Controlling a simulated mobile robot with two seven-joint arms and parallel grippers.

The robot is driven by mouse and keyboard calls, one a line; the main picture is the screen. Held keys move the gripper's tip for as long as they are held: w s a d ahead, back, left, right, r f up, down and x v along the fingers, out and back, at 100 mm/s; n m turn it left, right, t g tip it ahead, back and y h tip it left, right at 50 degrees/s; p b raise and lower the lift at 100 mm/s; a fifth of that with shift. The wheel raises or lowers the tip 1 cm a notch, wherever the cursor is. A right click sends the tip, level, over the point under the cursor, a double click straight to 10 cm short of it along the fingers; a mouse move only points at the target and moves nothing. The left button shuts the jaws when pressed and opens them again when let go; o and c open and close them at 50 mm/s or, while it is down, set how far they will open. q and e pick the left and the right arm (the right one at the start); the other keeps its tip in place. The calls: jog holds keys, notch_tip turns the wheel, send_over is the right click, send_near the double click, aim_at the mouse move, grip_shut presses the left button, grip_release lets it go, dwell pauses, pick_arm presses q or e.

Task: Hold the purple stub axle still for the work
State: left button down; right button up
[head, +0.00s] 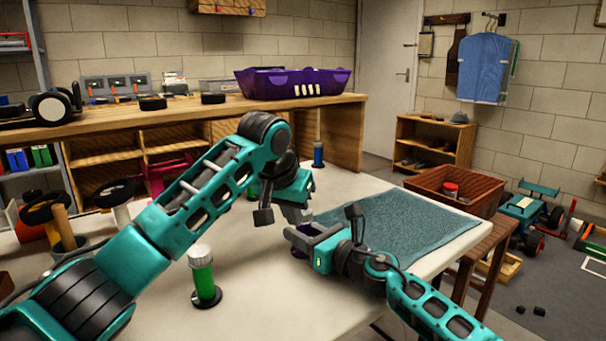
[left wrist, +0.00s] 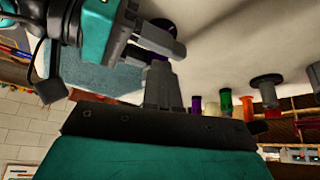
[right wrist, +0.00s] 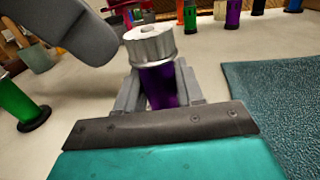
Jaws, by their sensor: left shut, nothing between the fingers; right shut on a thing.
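The purple stub axle (right wrist: 160,88) stands between my right gripper's fingers (right wrist: 158,92) in the right wrist view. A silver ridged nut or cap (right wrist: 150,45) sits on its top. My left gripper (head: 294,212) is shut and empty, just beyond and above the right one. Its closed fingers (left wrist: 160,85) point towards the right gripper in the left wrist view. I cannot tell whether the two grippers touch.
A green-bodied post with a white top (head: 202,275) stands on the table (head: 255,300) at the front. A teal mat (head: 405,225) lies right of the grippers. Wheels on posts (head: 60,212) stand at the left. A blue post (head: 318,153) stands at the table's back.

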pick_arm(q)
jog(key=shift+w+a, duration=0.45)
jog(key=shift+a, duration=0.1)
jog(key=shift+s, duration=0.15)
dwell(0.5)
notch_tip(320, 180, up, 6)
jog(key=shift+s+a, duration=0.2)
jog(key=shift+a, duration=0.05)
dwell(0.3)
jog(key=shift+d, duration=0.1)
notch_tip(320, 180, down, 6)
jog(key=d, duration=0.2)
jog(key=shift+s+d, duration=0.35)
jog(key=shift+d, duration=0.05)
dwell(0.4)
